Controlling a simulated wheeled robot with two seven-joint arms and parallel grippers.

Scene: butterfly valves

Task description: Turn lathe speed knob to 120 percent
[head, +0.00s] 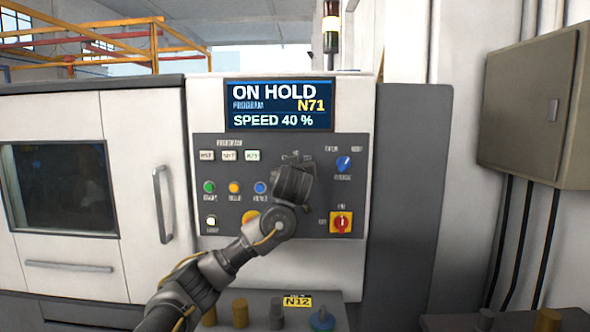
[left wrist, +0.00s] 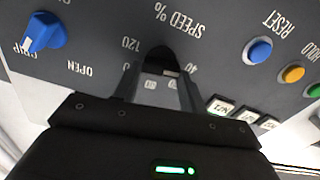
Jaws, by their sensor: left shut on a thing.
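The lathe's control panel (head: 345,205) is in front of me, and the display (head: 279,105) above it reads "ON HOLD", "N71" and "SPEED 40 %". My left gripper (head: 294,180) is at the panel's upper middle and hides the speed knob in the head view. In the left wrist view my left gripper (left wrist: 160,72) is shut on the dark speed knob (left wrist: 158,56), with a finger on each side. Marks "120", "0" and "40" and the label "SPEED %" show around the knob, upside down. My right gripper is not in view.
A blue grip knob (head: 343,164) is right of my gripper, with a red-and-yellow switch (head: 341,222) below it. Several push buttons (head: 234,187) are to the left. A grey cabinet (head: 535,110) is on the right wall. Several small parts (head: 277,315) stand below the panel.

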